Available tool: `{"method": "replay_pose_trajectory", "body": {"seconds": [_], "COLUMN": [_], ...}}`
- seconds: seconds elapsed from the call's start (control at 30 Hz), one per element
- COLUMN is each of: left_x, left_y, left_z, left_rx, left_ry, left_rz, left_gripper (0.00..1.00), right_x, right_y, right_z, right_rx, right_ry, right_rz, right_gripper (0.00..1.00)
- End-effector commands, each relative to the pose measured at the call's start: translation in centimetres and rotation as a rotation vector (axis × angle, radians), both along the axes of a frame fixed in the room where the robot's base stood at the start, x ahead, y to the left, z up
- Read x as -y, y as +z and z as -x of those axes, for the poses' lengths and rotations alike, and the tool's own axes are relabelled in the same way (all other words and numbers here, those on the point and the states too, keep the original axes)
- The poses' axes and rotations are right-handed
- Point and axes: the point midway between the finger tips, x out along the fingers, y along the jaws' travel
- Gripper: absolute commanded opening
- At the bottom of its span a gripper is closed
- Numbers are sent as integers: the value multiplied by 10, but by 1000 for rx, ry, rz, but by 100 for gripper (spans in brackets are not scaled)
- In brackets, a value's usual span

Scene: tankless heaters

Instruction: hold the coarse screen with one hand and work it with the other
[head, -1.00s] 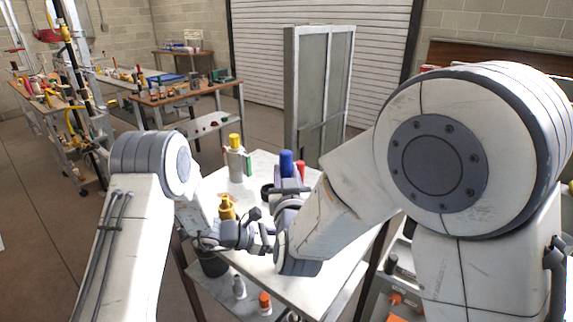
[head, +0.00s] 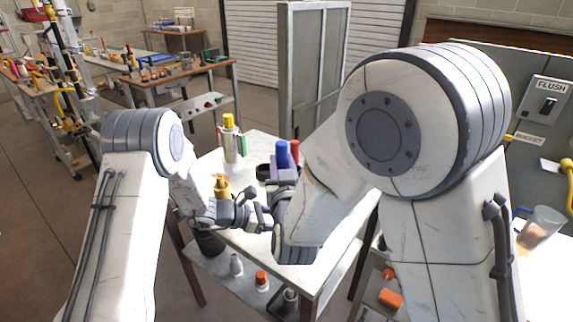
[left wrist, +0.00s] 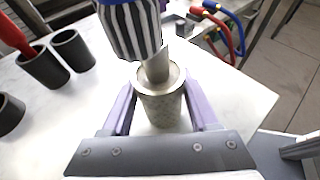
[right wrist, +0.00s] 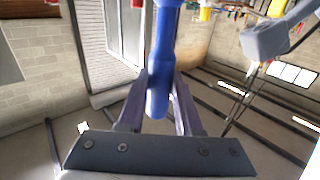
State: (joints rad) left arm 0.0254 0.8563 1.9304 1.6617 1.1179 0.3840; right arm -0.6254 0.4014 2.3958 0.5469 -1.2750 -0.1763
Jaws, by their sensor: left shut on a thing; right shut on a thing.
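The coarse screen (left wrist: 160,108) is a pale mesh cylinder with an open top, in the left wrist view. My left gripper (left wrist: 158,118) is shut around its sides and holds it above the white table. A tool with a black-and-white striped body (left wrist: 130,28) comes down from above, and its beige lower end reaches into the screen's mouth. My right gripper (right wrist: 158,92) is shut on a blue handle (right wrist: 160,60). The handle's blue end (head: 281,155) also stands up in the head view. There the screen cannot be made out behind my arms.
Dark cups (left wrist: 42,68) stand on the white table (left wrist: 235,105), one with a red-handled tool. A yellow-capped bottle (head: 229,135) and a gold-topped bottle (head: 222,184) are near my arms. A FLUSH switch panel (head: 547,100) and a clear cup (head: 540,228) are at right.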

Motion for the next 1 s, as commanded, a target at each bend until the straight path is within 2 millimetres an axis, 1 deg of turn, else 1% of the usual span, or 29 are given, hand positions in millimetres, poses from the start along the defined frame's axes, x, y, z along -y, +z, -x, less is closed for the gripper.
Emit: {"method": "replay_pose_trajectory", "body": {"seconds": [0.03,0.27,0.6,0.93,1.0], "left_x": [0,-1,0,-1,0], "left_y": [0,0,0,0,0], "left_z": [0,0,0,0,0], "left_rx": [0,1,0,1,1], "left_ry": [1,2,1,2,2], "left_rz": [0,0,0,0,0], "left_gripper": [0,0,0,0,0], "right_x": [6,23,-4,23,16], "right_y": [0,0,-1,0,-1], "right_z": [4,16,-3,16,12], "right_rx": [-2,-2,-1,-2,-1], "right_ry": [-3,-3,-1,-3,0], "right_rz": [2,1,0,1,0], "right_gripper": [0,0,0,0,0]}}
